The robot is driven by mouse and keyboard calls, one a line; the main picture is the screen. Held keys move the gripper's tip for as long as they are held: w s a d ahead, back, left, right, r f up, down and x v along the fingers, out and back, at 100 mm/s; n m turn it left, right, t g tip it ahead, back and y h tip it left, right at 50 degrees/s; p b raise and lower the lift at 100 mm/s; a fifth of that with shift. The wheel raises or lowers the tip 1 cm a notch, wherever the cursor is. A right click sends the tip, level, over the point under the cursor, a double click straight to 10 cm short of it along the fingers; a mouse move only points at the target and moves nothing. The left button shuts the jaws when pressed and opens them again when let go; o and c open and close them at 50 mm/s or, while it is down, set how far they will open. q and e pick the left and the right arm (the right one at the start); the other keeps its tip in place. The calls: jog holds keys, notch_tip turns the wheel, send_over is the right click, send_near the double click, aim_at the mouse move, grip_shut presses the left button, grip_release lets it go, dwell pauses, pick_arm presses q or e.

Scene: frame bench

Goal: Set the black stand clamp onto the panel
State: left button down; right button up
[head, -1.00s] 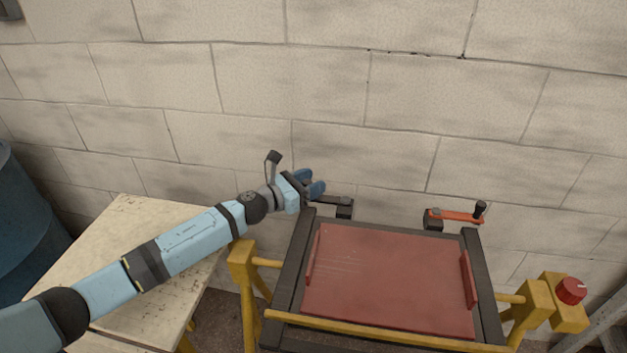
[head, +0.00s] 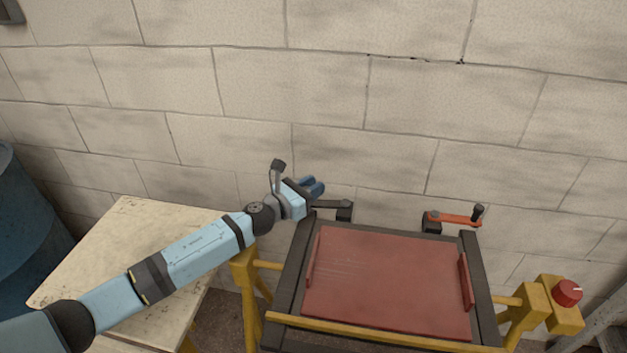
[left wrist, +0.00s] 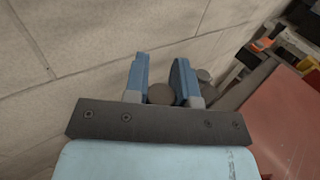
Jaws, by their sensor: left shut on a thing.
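The black stand clamp (head: 343,212) is at the back left corner of the frame, its dark arm pointing left toward my gripper. The red panel (head: 388,282) lies flat in the dark frame, to the right of and in front of the clamp. My left gripper (head: 315,187) is at the clamp's left end, behind the panel's back left corner. In the left wrist view its blue fingers (left wrist: 161,72) are shut around a round dark knob (left wrist: 160,94), which looks like the clamp's handle. The fingers hide part of the clamp. My right gripper is not in view.
An orange clamp (head: 455,218) with a black knob is at the frame's back right. A pale table (head: 120,250) stands left. The block wall (head: 330,90) is close behind my gripper.

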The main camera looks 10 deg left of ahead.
pick_arm(q)
jog(key=shift+s+d+r+n+t+y+p, duration=0.1)
jog(key=shift+s+n+t+y+p, duration=0.3)
jog(key=shift+n+y, duration=0.15)
jog(key=shift+s+d+r+n+t+y+p, duration=0.1)
jog(key=shift+s+n+t+y+p, duration=0.2)
jog(key=shift+s+n+y+p, duration=0.25)
jog(key=shift+s+f+n+t+y, duration=0.2)
jog(key=shift+n+t+y, duration=0.2)
jog(key=shift+y, duration=0.5)
jog(key=c, duration=0.9)
grip_release()
jog(key=shift+a, duration=0.1)
jog(key=shift+c, duration=0.2)
jog(key=v, duration=1.3)
jog(key=shift+s, duration=0.4)
jog(key=shift+a, duration=0.1)
